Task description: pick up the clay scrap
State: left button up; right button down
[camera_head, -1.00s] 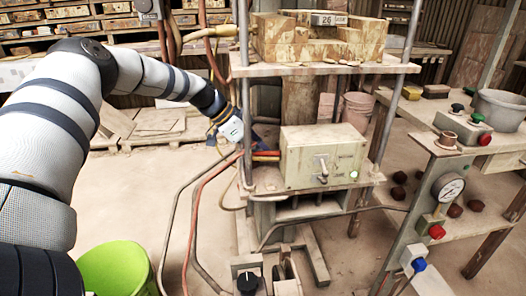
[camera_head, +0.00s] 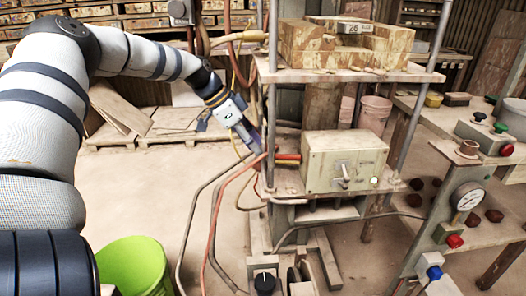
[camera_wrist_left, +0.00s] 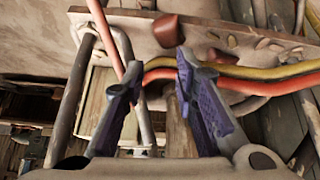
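A reddish-brown lump that looks like the clay scrap (camera_wrist_left: 167,29) sits on the edge of a dusty plate in the left wrist view. It lies beyond and roughly between my fingertips, apart from them. My left gripper (camera_head: 254,143) is at the left side of the press in the head view, pointing down and right toward its lower shelf. In the left wrist view its two purple fingers (camera_wrist_left: 158,78) are spread with nothing held between them. I cannot make out the scrap in the head view. My right gripper is not in view.
Red and yellow hoses (camera_wrist_left: 235,76) cross just past my fingertips. A press post (camera_head: 270,130) and a beige switch box (camera_head: 320,165) stand right of the gripper. A green bucket (camera_head: 135,265) is at the lower left. Open floor lies left of the press.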

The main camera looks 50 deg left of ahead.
aim_at(258, 163)
pick_arm(q)
jog(key=o, duration=0.3)
jog(key=s+r+n+y, duration=0.1)
jog(key=r+n+y+p, duration=0.1)
jog(key=shift+s+a+r+n, duration=0.1)
jog(key=shift+s+r+n, duration=0.15)
jog(key=shift+s+n, duration=0.15)
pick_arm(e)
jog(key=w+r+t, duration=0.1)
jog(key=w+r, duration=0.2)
pick_arm(q)
jog(key=shift+n+g+y, duration=0.4)
jog(key=shift+g, duration=0.1)
jog(key=x, duration=0.2)
jog(key=b+x, duration=0.1)
jog(key=x, duration=0.2)
jog(key=s+x, duration=0.1)
jog(key=x, duration=0.2)
jog(key=shift+w+a+f+b, duration=0.1)
jog(key=shift+a+f+b, duration=0.05)
jog(key=shift+f+b, duration=0.25)
jog(key=shift+w+f, duration=0.1)
jog(key=shift+w, duration=0.05)
jog(key=shift+r, duration=0.2)
grip_shut()
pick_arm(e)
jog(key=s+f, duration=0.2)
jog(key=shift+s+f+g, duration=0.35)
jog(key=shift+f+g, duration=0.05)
